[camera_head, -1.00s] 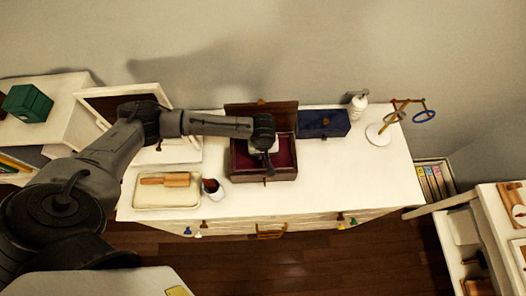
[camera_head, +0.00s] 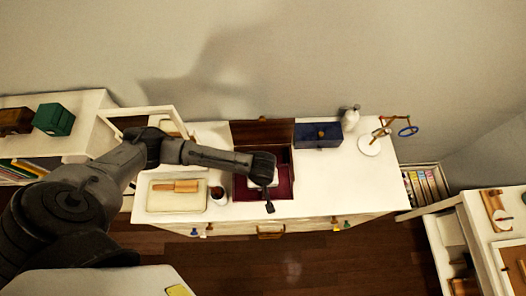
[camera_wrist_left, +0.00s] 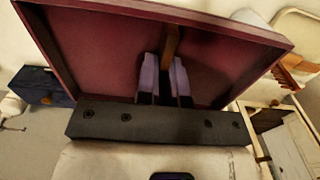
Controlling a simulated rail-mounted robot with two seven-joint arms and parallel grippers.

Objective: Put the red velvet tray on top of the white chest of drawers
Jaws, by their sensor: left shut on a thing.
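The red velvet tray (camera_head: 284,181) is a shallow, dark red square with a raised rim. In the left wrist view the tray (camera_wrist_left: 95,50) fills the upper middle, with a wooden strip across it. My left gripper (camera_head: 264,182) is shut on the tray at that strip; its pale purple fingers (camera_wrist_left: 166,75) show in the wrist view. The tray hangs over the brown wooden box, whose open lid (camera_head: 262,133) stands behind it. The tray hides most of the box body. The white chest of drawers (camera_head: 350,185) is beneath. My right gripper is not in view.
A blue box (camera_head: 318,135), white bottle (camera_head: 349,118) and ring stand (camera_head: 370,145) are at the back right. A cream tray with a brush (camera_head: 176,187) and a cup (camera_head: 217,194) stand left. The chest top's right side is clear.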

